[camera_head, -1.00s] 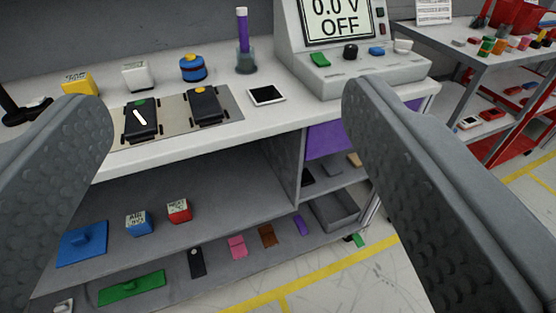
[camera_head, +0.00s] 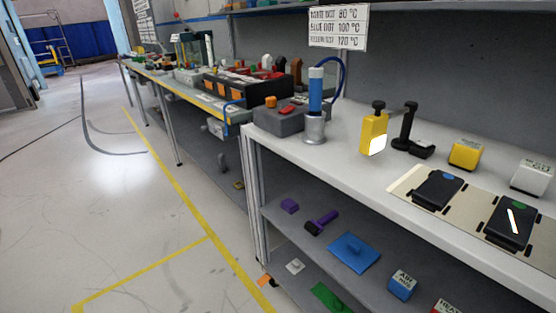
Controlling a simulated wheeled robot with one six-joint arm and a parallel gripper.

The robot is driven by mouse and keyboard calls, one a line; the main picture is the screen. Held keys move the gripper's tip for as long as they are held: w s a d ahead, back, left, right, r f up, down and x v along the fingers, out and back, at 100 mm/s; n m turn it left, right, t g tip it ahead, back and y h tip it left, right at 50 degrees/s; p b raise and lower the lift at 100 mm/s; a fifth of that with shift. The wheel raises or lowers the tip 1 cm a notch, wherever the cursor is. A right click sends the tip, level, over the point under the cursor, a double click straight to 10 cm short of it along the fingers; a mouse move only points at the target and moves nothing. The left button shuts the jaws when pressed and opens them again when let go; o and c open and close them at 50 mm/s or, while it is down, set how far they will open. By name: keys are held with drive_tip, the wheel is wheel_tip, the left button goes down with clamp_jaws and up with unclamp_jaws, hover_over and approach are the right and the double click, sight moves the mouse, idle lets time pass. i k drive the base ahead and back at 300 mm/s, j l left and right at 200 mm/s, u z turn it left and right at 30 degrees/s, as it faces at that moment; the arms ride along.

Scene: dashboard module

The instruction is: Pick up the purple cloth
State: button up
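A small purple piece (camera_head: 290,206) lies on the middle shelf under the bench, near its left end. It looks like a compact block, and I cannot tell whether it is the cloth. A dark tool with a purple handle (camera_head: 322,222) lies just to its right. No clearly cloth-like purple thing shows in this view. My gripper is not in view now.
The white bench (camera_head: 390,200) bears a blue-topped cylinder (camera_head: 316,100), a yellow block (camera_head: 373,132) and black modules (camera_head: 438,190). A blue plate (camera_head: 353,252) and a blue cube (camera_head: 403,285) sit on the shelf. The floor (camera_head: 130,210) at left is clear.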

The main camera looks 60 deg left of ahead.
sight(291, 207)
drive_tip(key=u, duration=1.6)
